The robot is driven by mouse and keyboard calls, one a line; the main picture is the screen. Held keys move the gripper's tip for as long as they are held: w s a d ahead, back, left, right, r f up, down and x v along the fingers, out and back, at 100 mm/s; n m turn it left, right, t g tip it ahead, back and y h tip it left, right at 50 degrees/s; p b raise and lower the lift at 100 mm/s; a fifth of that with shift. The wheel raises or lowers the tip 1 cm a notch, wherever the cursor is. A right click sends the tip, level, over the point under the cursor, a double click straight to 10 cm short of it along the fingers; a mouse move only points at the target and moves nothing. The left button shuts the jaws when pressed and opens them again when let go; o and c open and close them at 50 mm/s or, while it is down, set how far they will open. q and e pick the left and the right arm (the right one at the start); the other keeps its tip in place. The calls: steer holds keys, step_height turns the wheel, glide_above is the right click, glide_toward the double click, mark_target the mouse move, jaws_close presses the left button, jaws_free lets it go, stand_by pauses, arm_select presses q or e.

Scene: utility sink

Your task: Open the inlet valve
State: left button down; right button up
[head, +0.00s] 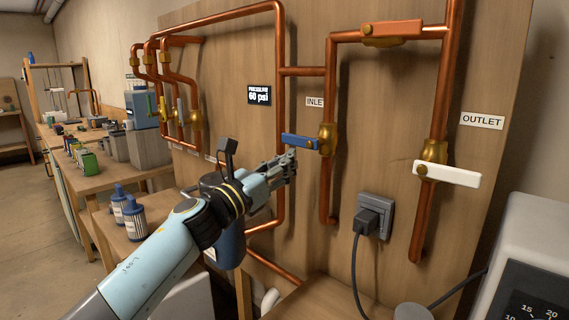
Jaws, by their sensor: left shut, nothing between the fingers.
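The inlet valve has a blue lever handle (301,141) and a brass body (327,139) on a vertical copper pipe. The handle points left, across the pipe. The INLET label (314,102) is just above it, its right end hidden by the pipe. My left gripper (291,161) is shut and empty, with its tips just below the blue handle's left part. I cannot tell whether the tips touch the handle. My right gripper is not in view.
The outlet valve has a white handle (447,173) to the right; an orange handle (392,30) lies along the upper pipe. A power plug (370,221) sits in a wall outlet below. A pressure sign (259,95) reads 60 psi. A workbench (85,180) with containers stands left.

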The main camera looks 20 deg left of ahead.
mark_target(284, 135)
arm_select(q)
steer(key=shift+w+a+r+m+h+b, duration=0.1)
steer(key=shift+a+r+m+h+b, duration=0.2)
steer(key=shift+m, duration=0.4)
steer(key=shift+w+a+r+m+h+b, duration=0.1)
steer(key=shift+r+m+h+b, duration=0.25)
steer(key=shift+m, duration=0.35)
steer(key=r+m+b, duration=0.1)
steer(key=m, duration=0.2)
steer(key=r+m+g+h+b, duration=0.1)
steer(key=m, duration=0.1)
steer(key=r+m+g+b, duration=0.1)
steer(key=m+b, duration=0.1)
steer(key=m, duration=0.1)
steer(key=shift+w+a+r+m+h, duration=0.1)
steer(key=shift+a+r+m+h, duration=0.2)
steer(key=shift+a, duration=0.1)
steer(key=shift+s+d+r+m+g+b, duration=0.15)
steer(key=shift+d+r+m+g+b, duration=0.3)
steer(key=shift+r+m+b, duration=0.85)
steer(key=shift+s+d+r+m+g+b, duration=0.25)
steer(key=shift+d+m+g+b, duration=0.35)
steer(key=shift+m, duration=1.45)
steer(key=shift+s+d+r+m+g+b, duration=0.1)
steer(key=shift+d+r+m+g+b, duration=0.2)
steer(key=shift+r+m+b, duration=1.05)
steer(key=shift+f+m, duration=0.3)
steer(key=shift+f, duration=0.15)
steer(key=shift+a, duration=0.1)
